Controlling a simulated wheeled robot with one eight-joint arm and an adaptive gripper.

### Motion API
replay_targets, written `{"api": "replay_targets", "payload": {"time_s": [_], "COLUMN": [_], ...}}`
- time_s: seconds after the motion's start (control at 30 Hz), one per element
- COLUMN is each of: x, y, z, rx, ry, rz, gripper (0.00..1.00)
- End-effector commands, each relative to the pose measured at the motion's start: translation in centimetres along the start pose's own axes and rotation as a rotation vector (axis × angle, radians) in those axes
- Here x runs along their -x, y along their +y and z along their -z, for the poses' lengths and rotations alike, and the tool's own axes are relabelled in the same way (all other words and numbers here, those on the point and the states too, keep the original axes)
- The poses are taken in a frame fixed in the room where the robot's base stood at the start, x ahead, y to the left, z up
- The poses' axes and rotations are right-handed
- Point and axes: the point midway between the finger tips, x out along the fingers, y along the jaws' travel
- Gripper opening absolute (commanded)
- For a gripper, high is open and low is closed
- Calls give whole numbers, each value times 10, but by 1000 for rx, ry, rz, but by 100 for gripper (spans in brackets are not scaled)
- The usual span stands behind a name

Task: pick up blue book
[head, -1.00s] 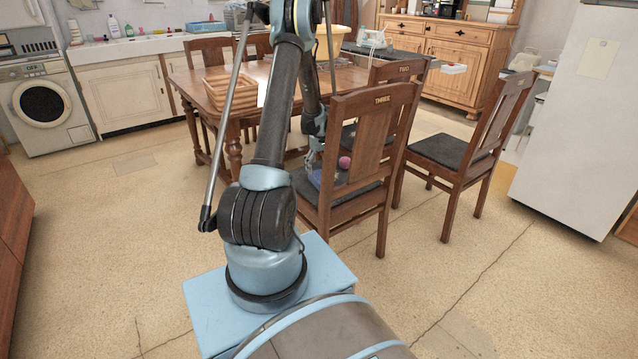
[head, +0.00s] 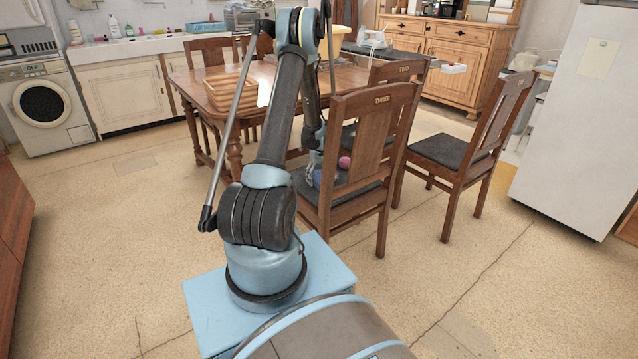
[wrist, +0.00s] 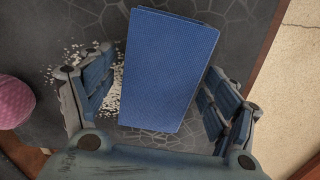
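The blue book (wrist: 165,65) lies on the dark patterned seat of the chair marked THREE (head: 350,207). In the wrist view it fills the middle of the picture, between the two fingers of my gripper (wrist: 156,82). The fingers stand apart, one on each side of the book, with narrow gaps visible. My gripper is open. The near end of the book comes close to the palm. In the head view my gripper (head: 313,166) is low over the seat, and the book is mostly hidden.
A pink ball (head: 345,162) sits on the same seat; it shows at the left in the wrist view (wrist: 14,102). The chair's backrest (head: 375,130) rises beside my gripper. The wooden table (head: 255,78) is behind, with a basket (head: 228,90) on it. Open floor lies at the left.

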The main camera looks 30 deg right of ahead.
Motion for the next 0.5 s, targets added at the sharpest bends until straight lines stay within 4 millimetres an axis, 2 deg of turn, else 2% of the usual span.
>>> {"api": "replay_targets", "payload": {"time_s": [0.03,0.2,0.5], "x": [0,0,2], "y": [0,0,0], "z": [0,0,0], "rx": [0,0,0], "ry": [0,0,0], "rz": [0,0,0], "gripper": [64,25,23]}}
